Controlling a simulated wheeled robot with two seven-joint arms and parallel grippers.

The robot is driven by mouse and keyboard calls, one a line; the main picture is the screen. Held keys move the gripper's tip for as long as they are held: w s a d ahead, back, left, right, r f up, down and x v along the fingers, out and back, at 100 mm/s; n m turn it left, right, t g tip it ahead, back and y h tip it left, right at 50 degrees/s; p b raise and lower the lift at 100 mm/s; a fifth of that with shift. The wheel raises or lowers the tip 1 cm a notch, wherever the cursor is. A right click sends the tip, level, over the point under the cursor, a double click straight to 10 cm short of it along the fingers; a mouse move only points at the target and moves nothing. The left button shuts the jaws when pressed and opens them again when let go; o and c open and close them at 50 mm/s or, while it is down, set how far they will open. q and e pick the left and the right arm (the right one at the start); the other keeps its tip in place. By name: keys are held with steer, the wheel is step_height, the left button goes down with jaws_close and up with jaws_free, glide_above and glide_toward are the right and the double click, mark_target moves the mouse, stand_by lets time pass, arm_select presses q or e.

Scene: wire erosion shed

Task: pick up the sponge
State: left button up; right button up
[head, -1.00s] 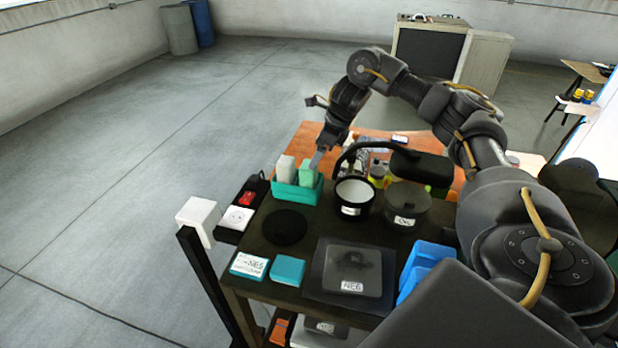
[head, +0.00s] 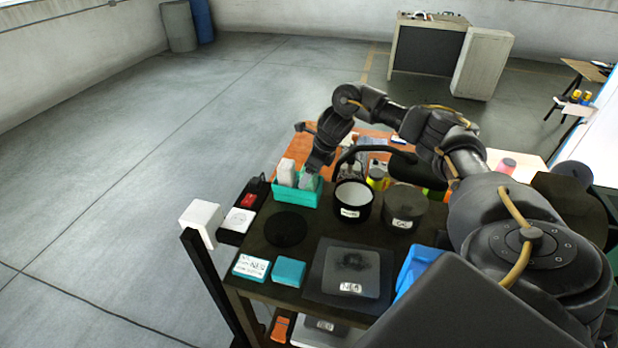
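A teal open caddy (head: 297,197) stands at the back left of the dark cart top. A pale upright block (head: 286,172) is in its left part. My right gripper (head: 311,176) points down at the caddy's right part, where its fingers cover the pale green block that could be the sponge. I cannot tell whether the fingers are closed on it. A flat teal block (head: 289,271), also sponge-like, lies at the cart's front left. My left gripper is not in view.
A white-lined pot (head: 353,200) and a grey lidded pot (head: 404,207) stand right of the caddy. A black disc (head: 286,228) lies in front of it. A labelled teal box (head: 251,267) and a dark square plate (head: 349,272) are nearer.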

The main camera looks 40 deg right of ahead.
steer(key=c, duration=1)
steer(key=shift+r, duration=0.1)
steer(key=shift+c, duration=0.2)
steer(key=shift+w+r+b, duration=0.1)
steer(key=shift+r+b, duration=0.3)
steer(key=shift+b, duration=0.3)
steer(key=r, duration=0.1)
steer(key=b, duration=0.1)
steer(key=r, duration=0.1)
steer(key=shift+s+r, duration=0.25)
steer(key=shift+r, duration=0.1)
steer(key=s+a+r, duration=0.2)
steer(key=s+r, duration=0.2)
steer(key=s, duration=0.2)
steer(key=s+a+r, duration=0.3)
steer(key=s+r, duration=0.2)
steer(key=s, duration=0.1)
steer(key=shift+s+a+r, duration=0.2)
steer(key=shift+s+a, duration=0.05)
steer(key=shift+s, duration=0.05)
